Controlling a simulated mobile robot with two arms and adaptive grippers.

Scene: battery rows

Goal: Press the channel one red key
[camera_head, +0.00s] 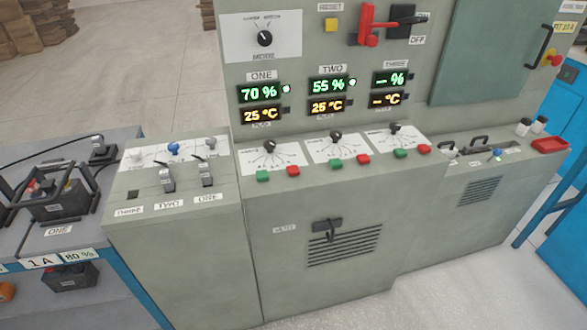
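The channel one red key (293,170) is a small red block on the front edge of the grey console's sloped top. It sits just right of the channel one green key (263,176), below the dial (269,146) under the ONE display. The ONE display (259,92) reads 70 % in green, with 25 °C in orange below it and a lit green lamp beside it. Similar green and red key pairs sit under TWO and THREE. Nothing covers the channel one red key. Neither of my grippers is in view.
The TWO red key (363,159) and THREE red key (424,149) lie further right. A red lever switch (367,25) is raised on the upright panel. Lever switches (167,179) stand on the left cabinet. A battery (58,196) sits on a bench at far left.

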